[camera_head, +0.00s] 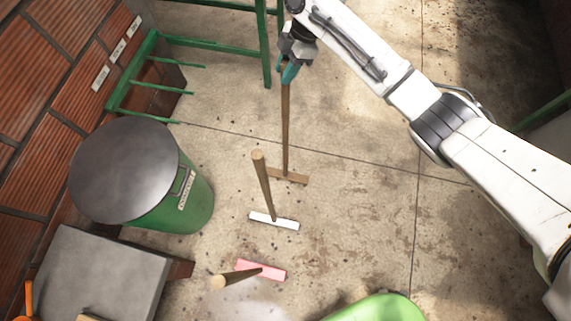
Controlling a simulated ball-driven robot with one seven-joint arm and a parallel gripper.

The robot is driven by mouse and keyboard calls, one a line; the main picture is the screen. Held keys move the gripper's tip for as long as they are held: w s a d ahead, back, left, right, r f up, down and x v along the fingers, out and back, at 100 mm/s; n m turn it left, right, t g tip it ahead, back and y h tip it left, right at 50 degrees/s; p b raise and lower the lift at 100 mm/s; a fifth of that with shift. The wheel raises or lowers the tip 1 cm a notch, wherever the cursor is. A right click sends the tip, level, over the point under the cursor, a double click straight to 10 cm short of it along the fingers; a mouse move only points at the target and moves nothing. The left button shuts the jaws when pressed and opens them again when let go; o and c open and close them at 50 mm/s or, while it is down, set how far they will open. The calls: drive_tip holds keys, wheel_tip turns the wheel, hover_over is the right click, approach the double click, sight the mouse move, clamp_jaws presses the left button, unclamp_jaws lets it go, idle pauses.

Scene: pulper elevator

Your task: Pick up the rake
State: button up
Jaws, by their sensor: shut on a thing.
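A long-handled tool with a brown wooden crosspiece, seemingly the rake (286,130), stands nearly upright in the middle of the view, its head low at or near the floor. My gripper (289,75), with teal fingertips, is shut on the top end of its wooden handle. Whether the head touches the floor I cannot tell.
A white-headed tool (265,190) and a pink-headed tool (260,270) stand closer to me. A green bin (190,200) with a grey lid and a grey block (100,275) are at left. A green metal frame (215,45) stands behind.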

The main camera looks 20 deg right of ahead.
clamp_jaws()
drive_tip(key=shift+r, duration=0.1)
idle(0.8)
